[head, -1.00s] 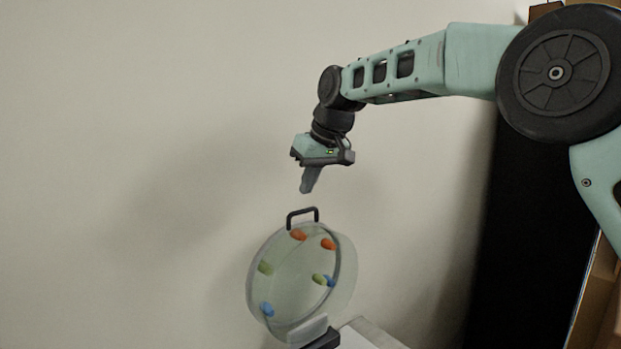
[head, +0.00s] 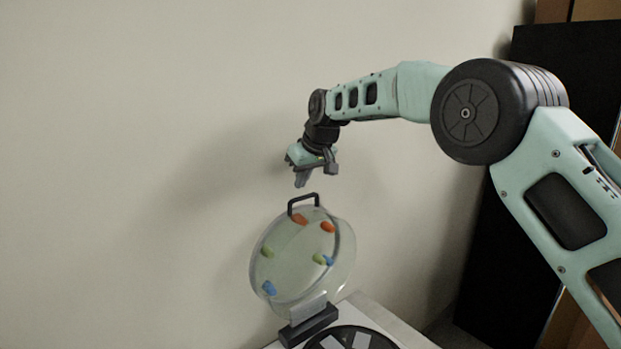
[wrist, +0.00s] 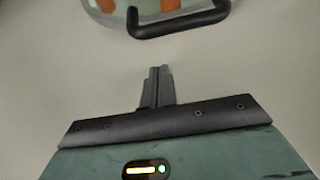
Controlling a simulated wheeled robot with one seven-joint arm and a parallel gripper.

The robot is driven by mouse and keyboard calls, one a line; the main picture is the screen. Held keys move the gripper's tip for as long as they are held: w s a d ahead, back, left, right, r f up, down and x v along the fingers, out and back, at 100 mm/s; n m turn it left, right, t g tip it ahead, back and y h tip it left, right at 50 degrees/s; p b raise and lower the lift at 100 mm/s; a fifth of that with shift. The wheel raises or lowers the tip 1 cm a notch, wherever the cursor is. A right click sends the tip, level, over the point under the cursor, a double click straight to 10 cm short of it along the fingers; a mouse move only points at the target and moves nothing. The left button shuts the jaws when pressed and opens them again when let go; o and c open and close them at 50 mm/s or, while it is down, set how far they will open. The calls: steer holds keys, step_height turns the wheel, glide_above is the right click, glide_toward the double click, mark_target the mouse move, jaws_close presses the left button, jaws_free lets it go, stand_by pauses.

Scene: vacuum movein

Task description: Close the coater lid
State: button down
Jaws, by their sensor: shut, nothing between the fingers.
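The coater lid (head: 290,262) is a clear round disc with orange, green and blue pieces on it. It stands raised and tilted on a dark hinge block (head: 308,325), with a black handle (head: 303,201) at its top edge. My gripper (head: 300,184) is shut and empty, just above the handle and apart from it. In the wrist view my gripper's closed fingertips (wrist: 158,72) point toward the handle (wrist: 180,25), with a gap between. The coater body (head: 385,325) shows only in part at the bottom of the head view.
Dark round plate (head: 350,338) with pale grey patches lies on the coater's top, in front of the hinge. A plain wall (head: 120,150) stands behind. A black panel (head: 545,120) and brown boards stand at the right. The space left of the lid is clear.

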mark_target(311, 210)
steer(key=shift+s+d+p, duration=0.2)
steer(key=shift+s+d, duration=0.25)
steer(key=shift+s, duration=0.25)
steer(key=shift+s+d+p, duration=0.2)
steer(key=shift+s+d, duration=0.25)
steer(key=shift+s, duration=0.25)
steer(key=shift+s+f, duration=0.1)
steer(key=shift+d+f+b, duration=0.1)
steer(key=shift+d+b, duration=0.05)
steer(key=shift+b, duration=0.15)
